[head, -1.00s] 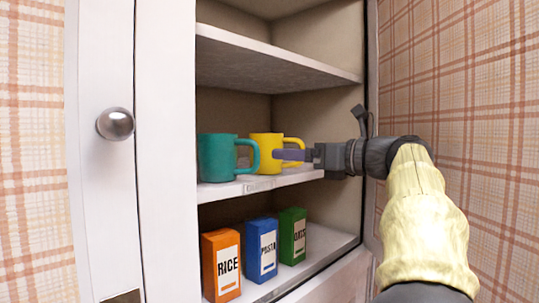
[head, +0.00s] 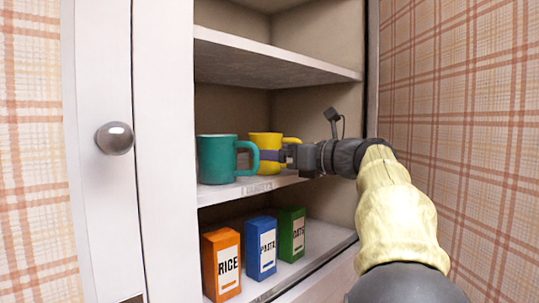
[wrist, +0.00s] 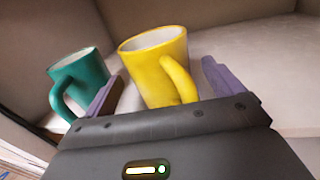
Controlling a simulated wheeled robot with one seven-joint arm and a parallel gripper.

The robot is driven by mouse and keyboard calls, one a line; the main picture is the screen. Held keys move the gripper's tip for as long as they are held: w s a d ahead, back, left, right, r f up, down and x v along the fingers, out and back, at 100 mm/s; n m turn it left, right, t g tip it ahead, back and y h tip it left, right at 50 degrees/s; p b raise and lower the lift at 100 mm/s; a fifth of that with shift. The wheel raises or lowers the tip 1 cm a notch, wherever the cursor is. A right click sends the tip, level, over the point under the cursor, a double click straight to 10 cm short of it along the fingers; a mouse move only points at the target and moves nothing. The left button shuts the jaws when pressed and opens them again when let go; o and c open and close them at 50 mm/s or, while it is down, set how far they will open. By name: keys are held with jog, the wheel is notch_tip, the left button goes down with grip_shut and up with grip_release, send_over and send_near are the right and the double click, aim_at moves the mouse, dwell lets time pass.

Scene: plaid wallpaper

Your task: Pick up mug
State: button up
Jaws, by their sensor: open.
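A teal mug (head: 217,158) and a yellow mug (head: 262,141) stand upright side by side on the cabinet's middle shelf. My gripper (head: 270,156) reaches in from the right, in front of the yellow mug. In the wrist view my gripper (wrist: 157,90) is open, one purple finger on each side of the yellow mug (wrist: 157,62). The yellow mug's handle points toward the palm. The left finger lies between the yellow mug and the teal mug (wrist: 78,82). I cannot tell whether either finger touches a mug.
The middle shelf (head: 290,179) is narrow, with an upper shelf (head: 270,62) above it. Boxes of rice (head: 222,265), pasta (head: 261,250) and a green box (head: 291,235) stand below. A white door with a knob (head: 114,138) is at left; plaid wall (head: 460,110) at right.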

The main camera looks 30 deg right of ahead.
jog(key=c, duration=1.2)
jog(key=shift+r, duration=0.15)
notch_tip(320, 180, up, 10)
jog(key=shift+f+p, duration=0.15)
jog(key=shift+p, duration=0.8)
